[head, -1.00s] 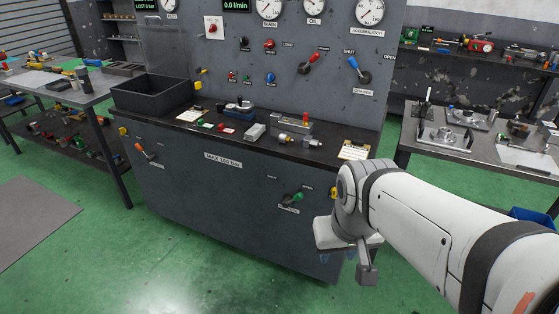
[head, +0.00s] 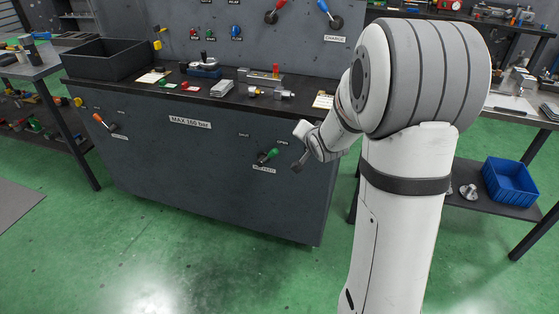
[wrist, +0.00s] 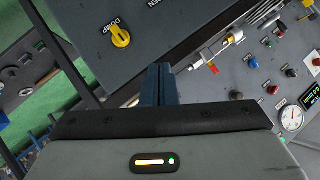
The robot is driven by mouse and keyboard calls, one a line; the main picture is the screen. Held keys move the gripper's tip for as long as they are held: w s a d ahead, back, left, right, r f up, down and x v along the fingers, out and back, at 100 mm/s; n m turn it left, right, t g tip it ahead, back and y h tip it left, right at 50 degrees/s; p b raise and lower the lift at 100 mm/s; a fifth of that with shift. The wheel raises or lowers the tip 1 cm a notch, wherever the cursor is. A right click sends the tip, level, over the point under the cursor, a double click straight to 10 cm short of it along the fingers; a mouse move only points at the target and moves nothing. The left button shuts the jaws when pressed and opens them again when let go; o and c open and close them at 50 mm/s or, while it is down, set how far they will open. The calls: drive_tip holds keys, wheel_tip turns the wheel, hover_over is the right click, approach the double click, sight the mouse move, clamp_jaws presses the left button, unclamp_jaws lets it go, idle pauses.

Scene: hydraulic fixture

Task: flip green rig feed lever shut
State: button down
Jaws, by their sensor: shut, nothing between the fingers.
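The green feed lever (head: 270,153) is on the lower front of the dark cabinet, right of its middle. Its green handle points right and slightly up, toward the OPEN label (head: 283,143); the SHUT label (head: 243,135) is at its upper left. My gripper's blue fingers (wrist: 157,85) are together and empty in the wrist view. In the head view my wrist end is just right of the lever, apart from it as far as I can tell; the fingertips are not clear there. The lever is not visible in the wrist view.
A yellow DUMP knob (wrist: 120,38) is close to my fingers in the wrist view. An orange lever (head: 105,123) is at the cabinet's left. The benchtop holds a black bin (head: 105,58) and several fittings. The green floor (head: 220,270) in front is clear.

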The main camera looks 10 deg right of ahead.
sight(269, 156)
drive_tip(key=w+d+f+m+t+y+b, duration=0.1)
drive_tip(key=w+f+m+t+y+b, duration=0.15)
drive_tip(key=w+f, duration=0.45)
drive_tip(key=s+d+f+m+t+y+b, duration=0.1)
drive_tip(key=f+m+t+y+b, duration=0.2)
drive_tip(key=f, duration=0.6)
drive_tip(key=s+d+f+m+t+y+b, duration=0.1)
drive_tip(key=s+f+m+t+y+b, duration=0.1)
drive_tip(key=f+b, duration=0.4)
wheel_tip(269, 156, down, 4)
drive_tip(key=shift+d+f+m+t+y, duration=0.1)
drive_tip(key=shift+d+m+t+y, duration=0.2)
drive_tip(key=shift+m+t+y, duration=0.4)
drive_tip(key=shift+s+a+r+b+x, duration=0.2)
drive_tip(key=shift+a+b+x, duration=0.25)
drive_tip(key=shift+x, duration=1.7)
drive_tip(key=shift+s+a+r+b+x, duration=0.15)
drive_tip(key=shift+s+a+b+x, duration=0.2)
drive_tip(key=shift+x, duration=1.75)
drive_tip(key=shift+s+a+r+b+x, duration=0.2)
drive_tip(key=shift+a+b+x, duration=0.3)
drive_tip(key=shift+x, duration=1.65)
